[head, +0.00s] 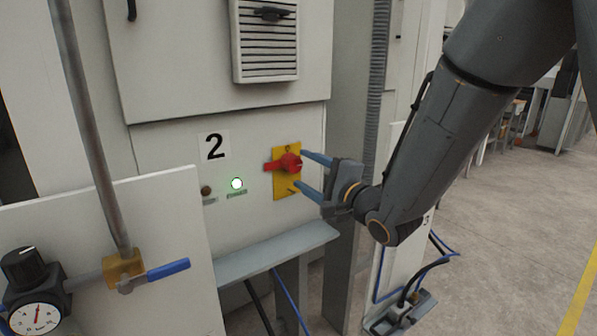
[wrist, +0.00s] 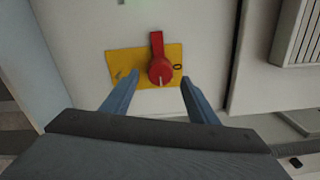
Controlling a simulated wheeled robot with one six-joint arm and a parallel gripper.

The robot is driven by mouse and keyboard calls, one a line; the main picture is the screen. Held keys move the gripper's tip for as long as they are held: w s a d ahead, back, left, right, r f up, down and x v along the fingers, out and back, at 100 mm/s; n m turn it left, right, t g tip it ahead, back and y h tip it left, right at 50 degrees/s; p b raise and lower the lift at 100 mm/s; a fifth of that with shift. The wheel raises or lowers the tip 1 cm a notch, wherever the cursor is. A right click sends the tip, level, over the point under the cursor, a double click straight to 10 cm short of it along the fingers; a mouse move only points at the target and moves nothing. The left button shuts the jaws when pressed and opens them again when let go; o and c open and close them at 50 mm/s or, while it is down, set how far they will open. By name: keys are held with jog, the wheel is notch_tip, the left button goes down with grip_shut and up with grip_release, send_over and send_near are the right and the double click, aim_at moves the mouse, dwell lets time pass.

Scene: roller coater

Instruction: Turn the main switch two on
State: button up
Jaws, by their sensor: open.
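My gripper (head: 300,168) is open in front of the plate, one finger above the knob and one below. In the wrist view my gripper (wrist: 159,78) has its blue fingers on either side of the knob, with visible gaps. Whether the fingertips touch the plate, I cannot tell.
A lit green-white lamp (head: 236,184) and a dark lamp (head: 206,190) sit left of the switch. A grey ledge (head: 275,250) juts out below. A pipe with a blue valve lever (head: 168,269) and a gauge (head: 36,317) stand at lower left. The floor at right is clear.

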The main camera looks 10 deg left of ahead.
jog(key=shift+b+v, duration=0.3)
jog(key=shift+v, duration=1.2)
